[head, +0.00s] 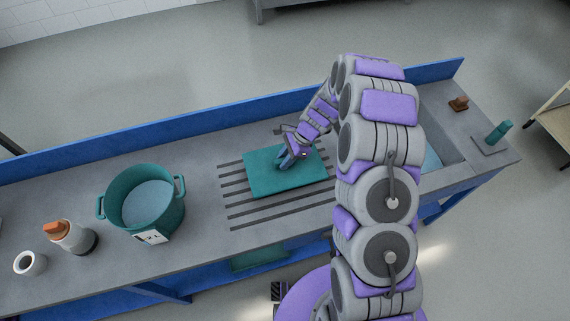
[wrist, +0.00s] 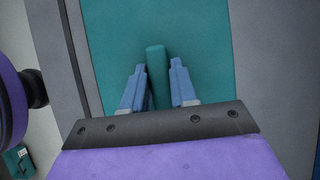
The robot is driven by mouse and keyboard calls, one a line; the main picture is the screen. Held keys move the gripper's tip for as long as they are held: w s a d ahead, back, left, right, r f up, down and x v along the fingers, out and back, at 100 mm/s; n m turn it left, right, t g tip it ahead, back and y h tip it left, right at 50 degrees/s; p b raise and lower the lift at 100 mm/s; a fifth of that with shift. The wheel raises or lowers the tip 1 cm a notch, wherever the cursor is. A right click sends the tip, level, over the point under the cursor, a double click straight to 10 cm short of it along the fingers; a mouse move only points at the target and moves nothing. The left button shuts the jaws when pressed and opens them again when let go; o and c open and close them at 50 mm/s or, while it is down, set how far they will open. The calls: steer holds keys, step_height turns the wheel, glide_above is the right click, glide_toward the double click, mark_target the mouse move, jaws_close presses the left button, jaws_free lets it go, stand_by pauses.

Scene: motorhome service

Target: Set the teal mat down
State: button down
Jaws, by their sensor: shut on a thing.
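The teal mat (head: 262,177) is a flat rectangle over the dark grooves of the counter in the head view. It fills the middle of the wrist view (wrist: 208,35). My gripper (head: 289,156) comes down on the mat from above. In the wrist view my gripper's (wrist: 158,82) two blue fingers stand on either side of a raised teal grip (wrist: 156,68) on the mat and are shut on it. The mat looks level; I cannot tell whether its underside touches the counter. My arm hides part of the counter to the right.
The grey counter (head: 120,263) has a blue back wall (head: 180,129). A teal pot (head: 148,204), an orange-topped bottle (head: 72,237) and a white cup (head: 30,263) stand left. A sink (head: 440,145), brown block (head: 458,103) and teal upright piece (head: 498,132) are right.

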steer(key=f, duration=0.2)
steer(key=f+b, duration=0.1)
steer(key=shift+d+f, duration=0.15)
steer(key=shift+d, duration=0.15)
steer(key=c, duration=0.9)
jaws_free()
steer(key=shift+a, duration=0.1)
